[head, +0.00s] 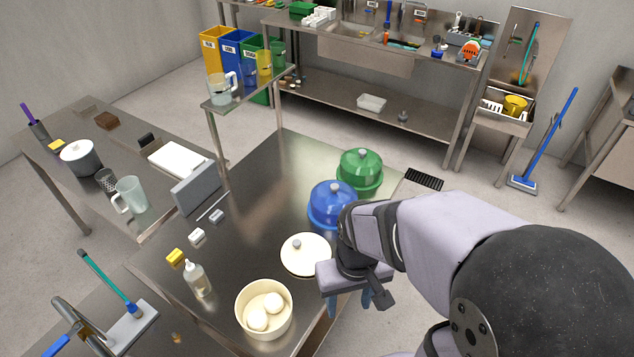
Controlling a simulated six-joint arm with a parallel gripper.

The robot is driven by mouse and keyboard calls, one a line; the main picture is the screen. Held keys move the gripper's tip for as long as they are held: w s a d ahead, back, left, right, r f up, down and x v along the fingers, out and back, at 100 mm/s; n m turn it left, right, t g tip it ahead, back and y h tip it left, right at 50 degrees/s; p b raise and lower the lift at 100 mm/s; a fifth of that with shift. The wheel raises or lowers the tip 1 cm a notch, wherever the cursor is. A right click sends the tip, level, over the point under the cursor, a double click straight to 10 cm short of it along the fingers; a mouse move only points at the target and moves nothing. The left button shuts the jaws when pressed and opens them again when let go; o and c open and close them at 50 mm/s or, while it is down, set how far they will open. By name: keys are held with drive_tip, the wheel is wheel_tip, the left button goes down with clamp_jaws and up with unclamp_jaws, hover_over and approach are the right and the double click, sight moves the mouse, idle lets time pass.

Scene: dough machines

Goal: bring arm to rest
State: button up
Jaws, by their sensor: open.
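My gripper (366,300) points down beside the right edge of the steel table (265,210). Its blue fingertips show below the grey gripper body, apart and with nothing seen between them. My arm reaches in from the lower right and hides part of the table's right edge. A cream lid (306,256) with a grey knob lies on the table just left of my gripper. A cream pot (263,310) holding white round dough pieces (257,319) stands at the front of the table.
A blue dome (332,205) and a green dome (360,172) stand behind my gripper. The table's middle is clear. A side table (125,150) stands further left.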

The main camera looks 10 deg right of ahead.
wheel_tip(320, 180, down, 9)
drive_tip(key=b, duration=0.8)
drive_tip(key=shift+f+b, duration=0.2)
drive_tip(key=shift+b, duration=0.2)
